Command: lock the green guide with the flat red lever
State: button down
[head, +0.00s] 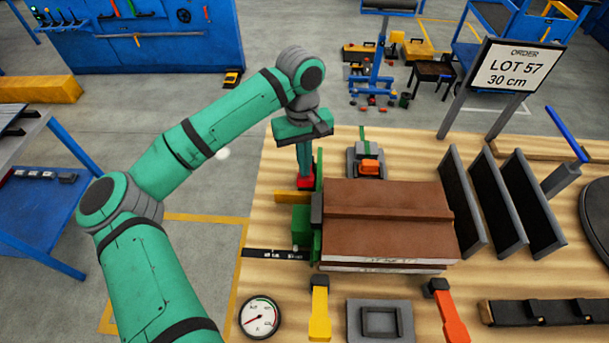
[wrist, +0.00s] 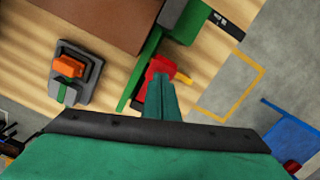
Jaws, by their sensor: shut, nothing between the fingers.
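The green guide (head: 301,222) stands at the left end of the brown panel stack, with an upright green plate along it. In the wrist view the guide (wrist: 190,20) shows at the top, its plate running down-left. The flat red lever (head: 305,182) is at the guide's far end; in the wrist view the red part (wrist: 152,68) shows beside the plate. My gripper (head: 304,170) points down, shut and empty, its fingertips (wrist: 161,80) at or just over the red lever. The fingers hide part of the lever, and I cannot tell whether they touch it.
The brown panel stack (head: 385,220) lies right of the guide. A grey fixture with an orange block (head: 369,167) stands behind it. Yellow (head: 319,310) and orange (head: 450,315) clamps are in front, near a dial gauge (head: 260,317). Dark upright plates (head: 500,205) stand right.

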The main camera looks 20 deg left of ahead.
jog(key=shift+f, duration=1.95)
jog(key=shift+w+a+r, duration=0.3)
jog(key=shift+w+a, duration=0.15)
jog(key=shift+w, duration=0.15)
jog(key=shift+w+a+r, duration=0.25)
jog(key=shift+w+a, duration=0.2)
jog(key=shift+w, duration=0.15)
notch_tip(320, 180, up, 11)
jog(key=shift+w+a, duration=0.3)
jog(key=shift+w, duration=0.15)
jog(key=shift+f, duration=0.15)
